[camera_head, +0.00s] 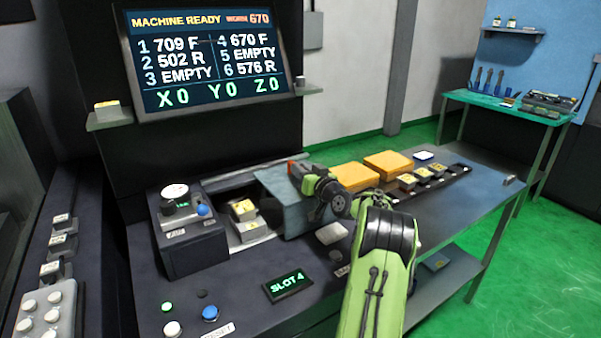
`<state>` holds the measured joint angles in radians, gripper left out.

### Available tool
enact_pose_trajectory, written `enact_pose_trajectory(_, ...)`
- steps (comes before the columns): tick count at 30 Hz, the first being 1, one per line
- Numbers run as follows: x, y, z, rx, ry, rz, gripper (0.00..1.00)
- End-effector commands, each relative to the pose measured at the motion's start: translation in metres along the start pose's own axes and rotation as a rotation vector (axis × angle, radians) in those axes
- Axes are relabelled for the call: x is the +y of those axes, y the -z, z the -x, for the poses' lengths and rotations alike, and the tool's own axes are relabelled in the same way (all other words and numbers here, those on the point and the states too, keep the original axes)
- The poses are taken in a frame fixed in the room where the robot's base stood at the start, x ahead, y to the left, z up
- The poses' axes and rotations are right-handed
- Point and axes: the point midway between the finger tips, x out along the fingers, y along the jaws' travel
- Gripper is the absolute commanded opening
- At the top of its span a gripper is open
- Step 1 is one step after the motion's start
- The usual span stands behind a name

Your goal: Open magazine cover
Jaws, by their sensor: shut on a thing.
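The magazine cover (277,207) is a blue-grey panel on the bench machine. The magazine (236,246) shows open to the left of the cover, with a few yellow-topped blocks (243,209) inside. The part behind the cover is hidden. My gripper (297,174) is at the upper right edge of the cover and shut on it; the exact grip point is small and partly hidden by the gripper body. A bit of red shows at the fingertips.
A dark control box with a knob (175,192) stands left of the magazine. A "SLOT 4" display (288,285) and a blue button (210,313) are in front. Yellow boxes (388,163) and a row of blocks (422,174) lie right of my gripper.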

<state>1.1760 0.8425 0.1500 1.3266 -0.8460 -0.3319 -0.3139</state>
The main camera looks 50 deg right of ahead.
Motion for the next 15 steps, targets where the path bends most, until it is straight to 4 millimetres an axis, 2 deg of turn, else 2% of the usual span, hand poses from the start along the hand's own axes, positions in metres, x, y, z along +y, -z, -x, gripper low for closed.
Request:
enact_pose_trajectory(3, -0.001, 0.0032, -0.0002, 0.006, 0.001, 0.003, 0.0)
enact_pose_trajectory(4, -0.001, 0.0032, -0.0002, 0.006, 0.001, 0.003, 0.24)
enact_pose_trajectory(7, -0.001, 0.0027, -0.0002, 0.005, 0.001, 0.003, 0.39)
enact_pose_trajectory(15, -0.0005, 0.0011, 0.0005, 0.002, 0.0, 0.002, 0.4)
